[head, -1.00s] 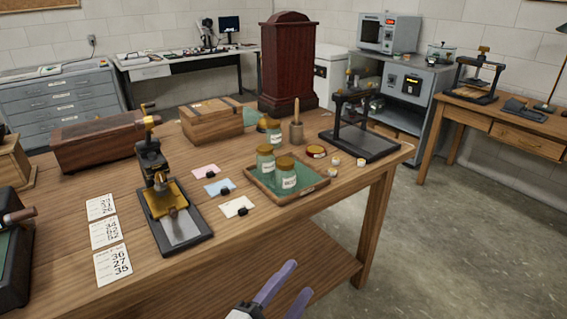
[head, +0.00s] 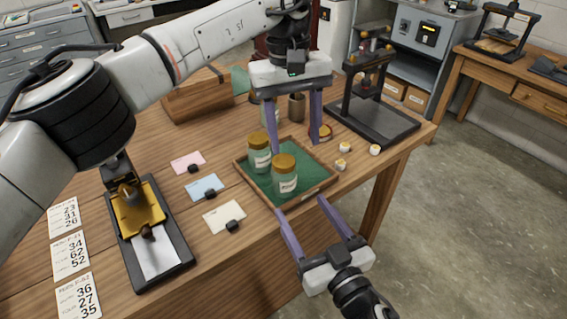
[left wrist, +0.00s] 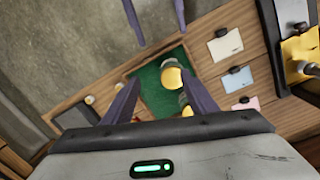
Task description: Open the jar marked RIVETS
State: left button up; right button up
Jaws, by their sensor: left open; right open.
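Two glass jars with yellow-brown lids stand upright in the green-lined wooden tray (head: 318,192): a front jar (head: 285,178) and a rear-left jar (head: 259,155). Both have white labels too small to read, so I cannot tell which is marked RIVETS. My left gripper (head: 296,145) is open and empty, pointing down by the tray's far side. The left wrist view shows its fingers (left wrist: 162,80) and the jar lids (left wrist: 172,77). My right gripper (head: 300,206) is open and empty at the tray's near edge.
A black press stand (head: 375,120) is right of the tray, with small pots (head: 342,164) nearby. Cards (head: 223,216) with black clips lie left. A press with a gold plate (head: 138,208) and number sheets (head: 70,252) are farther left. The table's right edge is close.

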aim_at(289, 186)
jog(key=shift+w+a+r, duration=0.2)
jog(key=shift+w+r, duration=0.05)
jog(key=shift+w, duration=0.2)
pick_arm(q)
jog(key=shift+w+a+r+y, duration=0.2)
jog(key=shift+w+a+r, duration=0.15)
jog(key=shift+a+r, duration=0.2)
jog(key=shift+w+a+r+y, duration=0.2)
jog(key=shift+w+a+r, duration=0.1)
jog(key=shift+a+r, duration=0.2)
pick_arm(e)
jog(key=x, duration=0.9)
jog(key=shift+w+a, duration=0.25)
jog(key=shift+w, duration=0.1)
grip_shut()
pick_arm(q)
jog(key=m, duration=0.4)
jog(key=shift+f+m, duration=0.15)
jog(key=shift+m, duration=0.25)
notch_tip(289, 186, down, 8)
jog(key=shift+r, duration=0.15)
